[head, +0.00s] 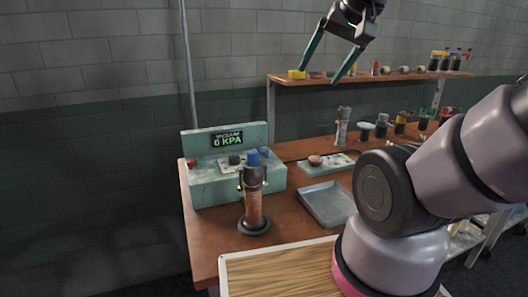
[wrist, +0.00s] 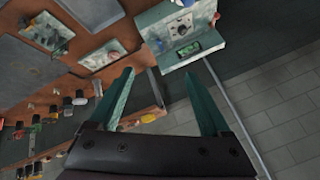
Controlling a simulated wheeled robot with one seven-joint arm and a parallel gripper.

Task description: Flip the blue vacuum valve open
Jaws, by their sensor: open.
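The pale green vacuum unit (head: 213,190) stands at the left end of the wooden bench in the head view, its display (head: 227,139) reading "VACUUM 0 KPA". Blue parts (head: 253,158) show at its front right, just above a dark-capped upright cylinder (head: 254,205) that partly hides the unit. I cannot tell which blue part is the valve or how its handle is turned. The unit also shows in the wrist view (wrist: 166,56), upper middle, beyond the fingertips. My gripper (head: 318,76) is open and empty, high above the bench and to the right of the unit.
A grey tray (head: 328,204) lies right of the cylinder. A pale plate with a reddish piece (head: 316,160) lies behind it. A raised shelf (head: 380,77) with small items runs along the back. A vertical pipe (head: 188,70) rises behind the unit. Bottles stand farther right.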

